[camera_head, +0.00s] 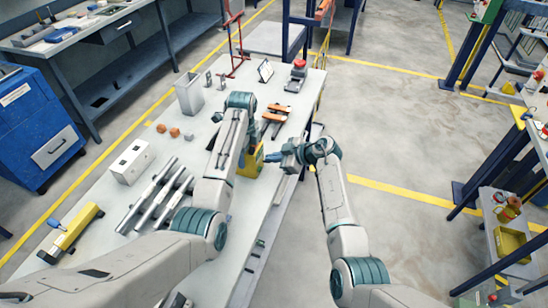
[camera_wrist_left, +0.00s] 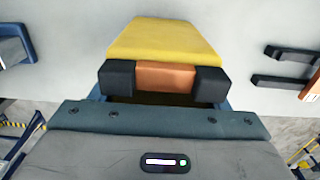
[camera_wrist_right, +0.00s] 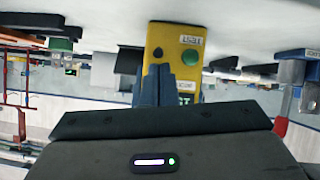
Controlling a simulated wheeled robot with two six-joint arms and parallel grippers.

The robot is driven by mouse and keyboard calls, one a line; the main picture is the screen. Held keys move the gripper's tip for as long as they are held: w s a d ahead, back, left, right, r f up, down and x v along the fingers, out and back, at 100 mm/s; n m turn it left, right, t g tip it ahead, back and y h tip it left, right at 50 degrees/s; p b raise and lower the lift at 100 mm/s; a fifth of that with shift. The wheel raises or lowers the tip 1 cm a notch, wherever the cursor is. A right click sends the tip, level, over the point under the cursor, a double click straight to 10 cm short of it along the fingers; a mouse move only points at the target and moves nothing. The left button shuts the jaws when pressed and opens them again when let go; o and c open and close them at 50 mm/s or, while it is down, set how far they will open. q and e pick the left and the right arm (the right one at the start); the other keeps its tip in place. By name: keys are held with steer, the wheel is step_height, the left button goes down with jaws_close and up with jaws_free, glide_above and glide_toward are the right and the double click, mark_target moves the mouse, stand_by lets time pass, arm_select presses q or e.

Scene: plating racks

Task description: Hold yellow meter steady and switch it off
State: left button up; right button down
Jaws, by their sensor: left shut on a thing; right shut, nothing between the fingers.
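The yellow meter (camera_head: 249,166) stands on the light table near its right edge. My left gripper (camera_wrist_left: 165,77) is shut on an orange part of the meter, which shows between its dark pads with the yellow body (camera_wrist_left: 165,40) beyond. In the right wrist view the meter's yellow face (camera_wrist_right: 208,70) has a label, a green round button (camera_wrist_right: 191,57) and a small dark round part above the fingers. My right gripper (camera_wrist_right: 166,75) is shut and empty in front of this face, covering part of its lower left. I cannot tell if it touches. In the head view it is right of the meter (camera_head: 271,157).
Orange-and-black tools (camera_head: 274,114) lie behind the meter, near a red-topped device (camera_head: 298,76). A grey bin (camera_head: 189,94), a white socket box (camera_head: 133,161), metal bars (camera_head: 153,196) and another yellow tool (camera_head: 72,232) occupy the table's left. Open floor lies right of the table.

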steer(key=shift+s+f, duration=0.1)
steer(key=shift+y, duration=0.5)
steer(key=shift+f, duration=0.1)
steer(key=shift+d+f+y, duration=0.1)
steer(key=shift+d+y, duration=0.1)
steer(key=shift+y, duration=0.5)
